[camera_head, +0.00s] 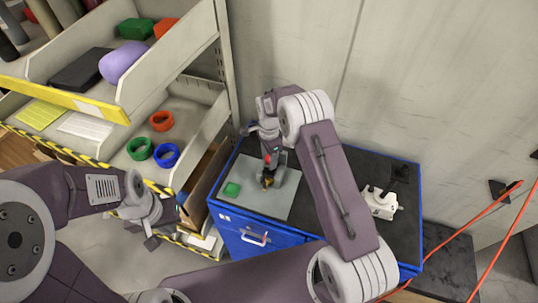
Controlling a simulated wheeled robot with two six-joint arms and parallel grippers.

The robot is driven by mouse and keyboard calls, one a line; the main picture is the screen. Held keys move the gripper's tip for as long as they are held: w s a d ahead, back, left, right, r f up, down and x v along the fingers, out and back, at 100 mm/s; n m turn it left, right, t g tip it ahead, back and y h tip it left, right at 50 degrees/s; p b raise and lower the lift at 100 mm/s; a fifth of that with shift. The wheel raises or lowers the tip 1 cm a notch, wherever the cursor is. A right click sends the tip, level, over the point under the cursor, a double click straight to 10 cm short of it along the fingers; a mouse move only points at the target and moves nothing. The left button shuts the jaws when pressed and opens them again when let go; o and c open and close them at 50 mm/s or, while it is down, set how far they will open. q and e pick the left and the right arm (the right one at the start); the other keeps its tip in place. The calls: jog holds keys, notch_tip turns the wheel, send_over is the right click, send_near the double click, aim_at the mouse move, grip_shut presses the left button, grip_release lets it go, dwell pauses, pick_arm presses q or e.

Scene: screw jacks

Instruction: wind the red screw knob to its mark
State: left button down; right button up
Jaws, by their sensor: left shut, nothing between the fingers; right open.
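A light grey plate (254,205) lies on the dark top of a blue cabinet (268,249). A small red part (267,158), which looks like the red screw knob, shows at my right gripper (268,178), above a small yellow and dark piece. The gripper's fingers point down over the plate and are open; whether they are around the knob or beside it I cannot tell. The knob's mark is too small to make out. My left gripper (150,238) is shut and empty, left of the cabinet.
A shelf rack (165,65) at the left holds green, red and blue rings, a purple block and other pieces. A white part (380,203) lies on the cabinet top to the right of my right arm. Orange cables (480,222) hang at the far right.

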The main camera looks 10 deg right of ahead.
jog(key=shift+d, duration=0.2)
grip_shut()
